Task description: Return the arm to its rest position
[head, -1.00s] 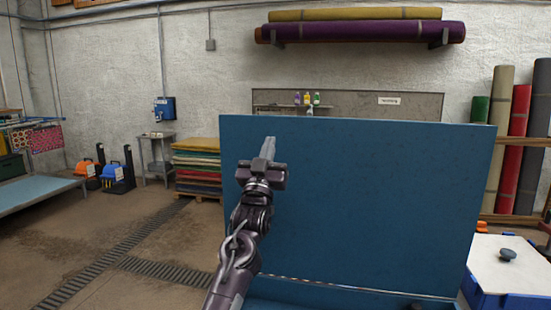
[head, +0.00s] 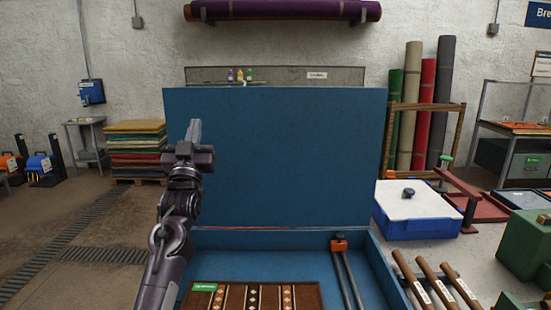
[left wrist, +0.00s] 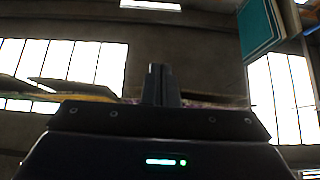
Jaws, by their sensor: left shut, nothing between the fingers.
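My left gripper (head: 193,133) is raised in front of the left part of an upright blue panel (head: 290,150) in the head view. Its fingers point up, are closed together and hold nothing. The closed fingers also show in the left wrist view (left wrist: 161,85), against the ceiling and bright windows. My left arm comes up from the bottom of the head view. My right gripper is not in view.
Below the panel a blue tray (head: 378,277) holds a patterned rug (head: 222,303) and an orange-headed tool (head: 339,245).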

